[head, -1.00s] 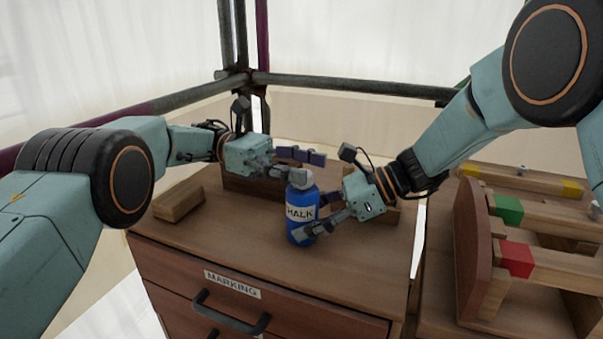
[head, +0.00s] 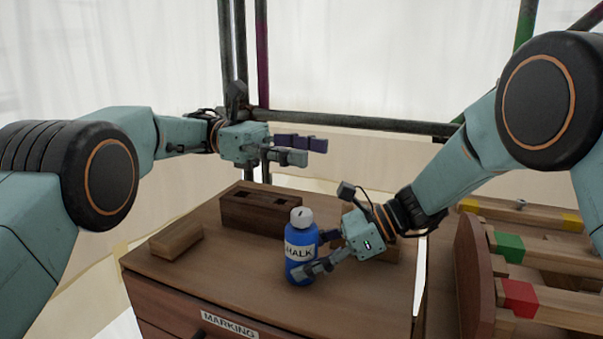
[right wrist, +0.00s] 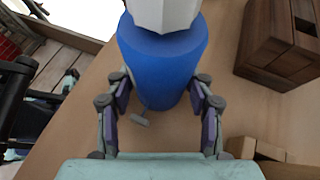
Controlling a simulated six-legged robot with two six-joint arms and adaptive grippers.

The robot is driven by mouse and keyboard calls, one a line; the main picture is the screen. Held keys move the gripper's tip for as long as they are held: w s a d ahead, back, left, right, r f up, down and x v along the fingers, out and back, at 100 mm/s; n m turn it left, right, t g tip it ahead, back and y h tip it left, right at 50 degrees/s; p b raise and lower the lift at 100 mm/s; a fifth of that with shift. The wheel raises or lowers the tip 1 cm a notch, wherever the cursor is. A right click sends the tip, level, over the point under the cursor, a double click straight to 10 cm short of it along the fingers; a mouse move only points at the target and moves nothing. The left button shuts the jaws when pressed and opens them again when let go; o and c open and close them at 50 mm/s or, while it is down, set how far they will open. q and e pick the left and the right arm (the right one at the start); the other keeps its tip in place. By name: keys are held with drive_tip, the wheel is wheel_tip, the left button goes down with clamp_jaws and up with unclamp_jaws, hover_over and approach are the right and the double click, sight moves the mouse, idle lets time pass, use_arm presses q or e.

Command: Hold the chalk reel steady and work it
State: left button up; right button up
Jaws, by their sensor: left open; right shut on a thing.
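The chalk reel is a blue bottle (head: 301,252) with a white cap (head: 301,217) and a label reading CHALK. It stands upright on the cabinet top (head: 240,268). My right gripper (head: 316,254) is shut on its body from the right. In the right wrist view, the blue bottle (right wrist: 165,62) is between the two fingers, with a small grey tab (right wrist: 140,119) low at its near side. My left gripper (head: 308,150) is open and empty, raised above and behind the bottle, clear of the cap.
A dark wooden block with slots (head: 262,208) stands behind the bottle. A lighter wood block (head: 177,241) lies at the left of the top. A wooden rack with coloured bars (head: 510,247) stands at the right. Scaffold poles (head: 350,123) cross behind.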

use_arm(q)
wheel_tip(320, 180, up, 10)
drive_tip(key=f+t, duration=0.1)
hover_over(300, 212)
drive_tip(key=s+a, duration=0.1)
drive_tip(key=a, duration=0.1)
drive_tip(key=s+a+r+n+t+h, duration=0.15)
drive_tip(key=n+t, duration=0.25)
drive_tip(key=n, duration=0.5)
drive_tip(key=a+r+n+t+h, duration=0.1)
drive_tip(key=a+r+n+t, duration=0.2)
drive_tip(key=n+t, duration=0.35)
drive_tip(key=s+a+f+n+t+y, duration=0.1)
drive_tip(key=s+f+n+t+y, duration=0.15)
drive_tip(key=f+n, duration=1)
drive_tip(key=s+a+f+n+t+y, duration=0.1)
drive_tip(key=f+n+y, duration=0.45)
drive_tip(key=n, duration=1.15)
drive_tip(key=w+d+f+n, duration=0.1)
drive_tip(key=w+d+f, duration=0.1)
drive_tip(key=d, duration=0.1)
drive_tip(key=w+d+f+n+h, duration=0.1)
drive_tip(key=w+d+f, duration=0.1)
drive_tip(key=d, duration=0.1)
drive_tip(key=w+d+f+n, duration=0.1)
drive_tip(key=w+d+f, duration=0.1)
drive_tip(key=shift+w+d+f+t, duration=0.1)
drive_tip(key=shift+d+t, duration=0.2)
drive_tip(key=shift+d, duration=0.1)
drive_tip(key=shift+h, duration=0.25)
